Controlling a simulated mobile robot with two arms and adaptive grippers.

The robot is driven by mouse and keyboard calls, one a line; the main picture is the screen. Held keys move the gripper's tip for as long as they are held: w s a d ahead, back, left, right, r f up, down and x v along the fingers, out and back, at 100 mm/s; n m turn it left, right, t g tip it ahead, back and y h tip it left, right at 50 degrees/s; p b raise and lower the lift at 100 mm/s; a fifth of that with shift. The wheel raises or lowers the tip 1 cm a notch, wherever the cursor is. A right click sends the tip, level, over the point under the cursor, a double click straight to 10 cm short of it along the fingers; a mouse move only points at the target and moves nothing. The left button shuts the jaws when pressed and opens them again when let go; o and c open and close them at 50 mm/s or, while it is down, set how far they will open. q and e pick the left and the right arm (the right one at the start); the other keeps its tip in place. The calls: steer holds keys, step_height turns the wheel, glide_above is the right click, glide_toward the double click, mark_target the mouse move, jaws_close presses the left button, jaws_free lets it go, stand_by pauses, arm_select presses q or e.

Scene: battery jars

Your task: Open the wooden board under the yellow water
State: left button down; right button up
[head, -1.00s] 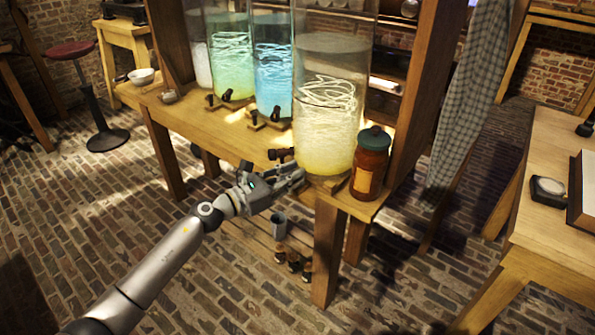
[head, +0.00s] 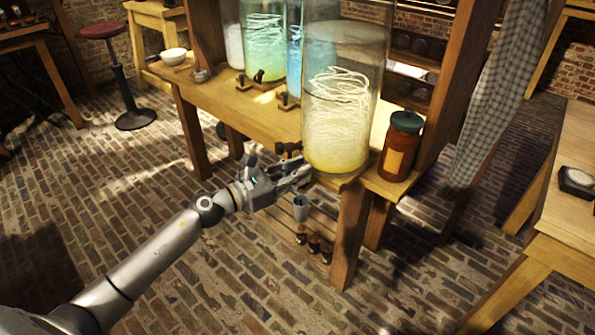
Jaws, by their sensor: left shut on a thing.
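The tall glass jar of yellow water (head: 337,110) stands at the near right end of the wooden bench (head: 262,128), with a dark tap (head: 288,149) on its left side. The wooden board (head: 338,179) shows as a thin edge right under the jar. My left gripper (head: 303,176) is just below the tap at the board's left front edge. It is shut on the board; its fingertips partly hide the contact, and I cannot tell how far the board is open. My right gripper is out of view.
A brown jar with a green lid (head: 400,146) stands close to the right of the yellow jar. Green (head: 263,45) and blue jars (head: 294,62) stand farther back. A metal cup (head: 300,208) and small dark bottles are below the bench. Brick floor is open at left.

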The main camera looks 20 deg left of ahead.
arm_select(q)
steer(key=c, duration=1.5)
jaws_free()
steer(key=shift+f, duration=0.1)
steer(key=shift+o, duration=0.9)
steer(key=v, duration=1.2)
